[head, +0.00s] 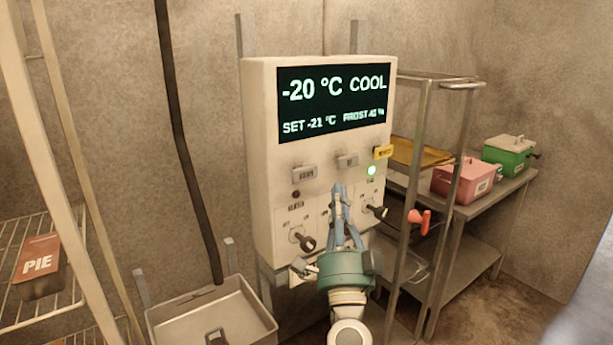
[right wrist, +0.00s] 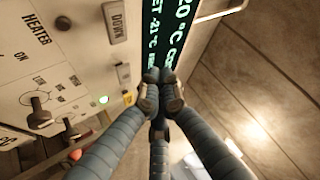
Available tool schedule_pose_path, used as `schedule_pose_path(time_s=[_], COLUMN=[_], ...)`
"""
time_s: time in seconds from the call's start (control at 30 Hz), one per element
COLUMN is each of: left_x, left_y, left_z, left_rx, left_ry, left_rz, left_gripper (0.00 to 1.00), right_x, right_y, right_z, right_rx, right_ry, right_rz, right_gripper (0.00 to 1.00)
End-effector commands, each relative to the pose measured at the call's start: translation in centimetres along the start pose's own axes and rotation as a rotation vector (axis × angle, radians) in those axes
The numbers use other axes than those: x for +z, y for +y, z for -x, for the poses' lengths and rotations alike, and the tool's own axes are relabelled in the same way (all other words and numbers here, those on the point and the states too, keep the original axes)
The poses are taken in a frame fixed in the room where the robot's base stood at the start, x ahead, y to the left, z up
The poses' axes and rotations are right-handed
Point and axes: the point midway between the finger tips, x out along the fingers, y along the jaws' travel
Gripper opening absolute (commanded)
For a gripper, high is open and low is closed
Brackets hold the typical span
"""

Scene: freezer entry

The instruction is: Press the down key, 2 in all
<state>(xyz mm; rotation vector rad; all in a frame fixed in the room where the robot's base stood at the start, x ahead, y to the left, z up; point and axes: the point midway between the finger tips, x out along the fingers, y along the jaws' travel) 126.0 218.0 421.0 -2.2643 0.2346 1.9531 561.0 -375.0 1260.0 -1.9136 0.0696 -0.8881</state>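The grey DOWN key (head: 303,173) is on the white control panel (head: 262,110), below the display at left. It shows large, with its DOWN label, in the right wrist view (right wrist: 115,22). The display (head: 333,100) reads -20 °C COOL, SET -21 °C, and a FROST figure. My right gripper (head: 341,190) is in front of the panel, below and right of the DOWN key. Its fingertips are together and empty, also in the right wrist view (right wrist: 160,88). They look apart from the DOWN key. My left gripper is not in view.
A second grey key (head: 347,160), a yellow tag (head: 383,152) and a lit green lamp (head: 371,170) lie right of the DOWN key. Black knobs (head: 304,241) stick out below. A metal rack (head: 425,180) stands close right, a sink (head: 212,318) lower left.

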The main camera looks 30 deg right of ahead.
Motion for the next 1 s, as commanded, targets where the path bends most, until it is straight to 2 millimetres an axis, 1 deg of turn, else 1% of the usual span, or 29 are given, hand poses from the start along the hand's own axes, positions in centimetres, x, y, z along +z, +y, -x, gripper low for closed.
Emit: schedule_pose_path(time_s=[0.07,0.23,0.3,0.37,0.47,0.57,0.7,0.8,1.0], left_x=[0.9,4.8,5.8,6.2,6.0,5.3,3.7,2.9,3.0], left_y=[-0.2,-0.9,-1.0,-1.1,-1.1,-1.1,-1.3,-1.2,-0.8], left_z=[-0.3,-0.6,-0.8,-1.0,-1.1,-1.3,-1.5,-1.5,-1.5], left_rx=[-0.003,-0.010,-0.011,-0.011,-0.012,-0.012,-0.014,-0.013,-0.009], left_ry=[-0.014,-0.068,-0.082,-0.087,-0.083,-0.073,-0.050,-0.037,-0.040], left_rz=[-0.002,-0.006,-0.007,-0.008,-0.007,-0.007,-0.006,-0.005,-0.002], left_gripper=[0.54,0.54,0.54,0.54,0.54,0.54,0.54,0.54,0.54], right_x=[0.7,2.3,3.0,3.5,4.2,4.8,5.2,5.3,5.3], right_y=[0.3,1.0,1.3,1.5,1.8,2.0,2.1,2.2,2.1], right_z=[-0.6,-2.3,-3.0,-3.6,-4.4,-5.0,-5.5,-5.6,-5.6], right_rx=[-0.001,-0.002,-0.002,-0.001,-0.001,0.000,0.000,0.000,0.000], right_ry=[0.000,0.001,0.001,0.000,0.001,0.001,0.000,0.000,0.000], right_rz=[-0.003,-0.004,-0.003,-0.002,-0.001,-0.001,-0.001,-0.001,-0.001], right_gripper=[0.00,0.00,0.00,0.00,0.00,0.00,0.00,0.00,0.00])
